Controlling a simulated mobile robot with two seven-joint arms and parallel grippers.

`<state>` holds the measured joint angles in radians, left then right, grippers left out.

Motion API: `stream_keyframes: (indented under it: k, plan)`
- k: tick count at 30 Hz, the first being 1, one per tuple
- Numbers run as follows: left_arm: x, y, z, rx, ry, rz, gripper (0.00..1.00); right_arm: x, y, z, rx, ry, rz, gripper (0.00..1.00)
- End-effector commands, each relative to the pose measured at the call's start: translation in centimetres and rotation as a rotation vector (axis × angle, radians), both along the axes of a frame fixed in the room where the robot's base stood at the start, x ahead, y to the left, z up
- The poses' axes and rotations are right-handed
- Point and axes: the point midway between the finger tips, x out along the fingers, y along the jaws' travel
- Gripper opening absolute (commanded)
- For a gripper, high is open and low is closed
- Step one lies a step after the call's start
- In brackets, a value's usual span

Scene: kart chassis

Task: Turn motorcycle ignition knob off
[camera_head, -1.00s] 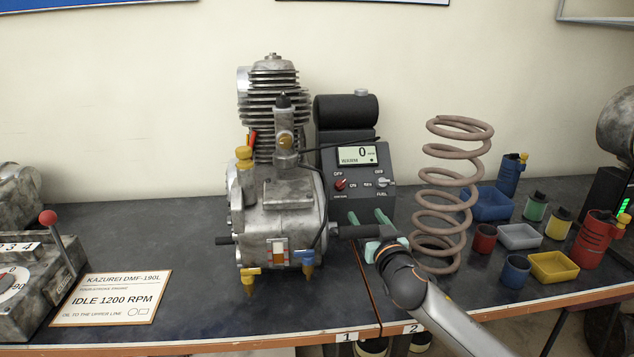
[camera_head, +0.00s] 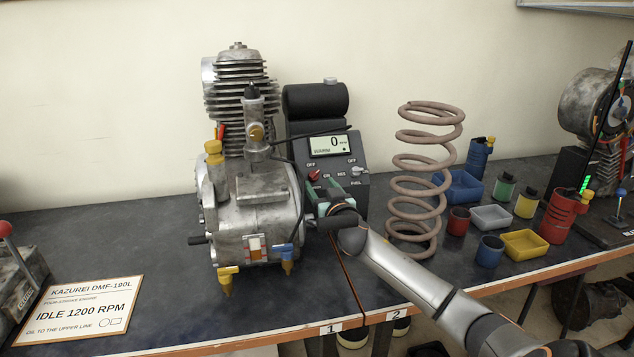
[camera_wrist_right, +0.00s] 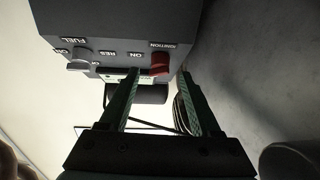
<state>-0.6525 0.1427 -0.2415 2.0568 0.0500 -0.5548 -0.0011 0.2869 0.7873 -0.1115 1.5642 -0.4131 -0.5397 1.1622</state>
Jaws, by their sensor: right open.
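The red ignition knob (camera_head: 315,175) is on the sloped face of the dark grey control box (camera_head: 355,160), below an OFF label. In the right wrist view the box appears upside down and the red knob (camera_wrist_right: 160,62) lies between the two green fingertips, under the IGNITION label. My right gripper (camera_head: 315,193) is open, with its fingers at the knob; the wrist view also shows the open gripper (camera_wrist_right: 160,75). I cannot tell whether a finger touches the knob. The grey fuel knob (camera_wrist_right: 79,64) is beside the left finger. My left gripper is out of view.
A finned metal engine (camera_head: 255,205) stands close to the left of the box. A tall coil spring (camera_head: 420,165) stands to the right. Several small cups and trays, including a yellow tray (camera_head: 526,244), are farther right. A sign (camera_head: 85,310) lies at the front left.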

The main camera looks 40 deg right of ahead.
Motion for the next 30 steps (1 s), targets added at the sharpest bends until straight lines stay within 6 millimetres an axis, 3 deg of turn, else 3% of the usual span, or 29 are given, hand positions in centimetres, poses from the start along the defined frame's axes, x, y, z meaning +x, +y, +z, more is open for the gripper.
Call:
stream_keyframes:
  k: [9,21,30]
  plan:
    - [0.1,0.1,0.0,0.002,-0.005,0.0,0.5,2.7,-1.3,0.1,0.0,-0.001,-0.001,0.64]
    - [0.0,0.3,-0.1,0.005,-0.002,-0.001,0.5,3.1,-1.4,0.0,0.0,0.0,0.0,0.64]
    - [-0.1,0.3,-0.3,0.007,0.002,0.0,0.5,3.0,-1.4,0.0,0.0,0.0,0.0,0.3]
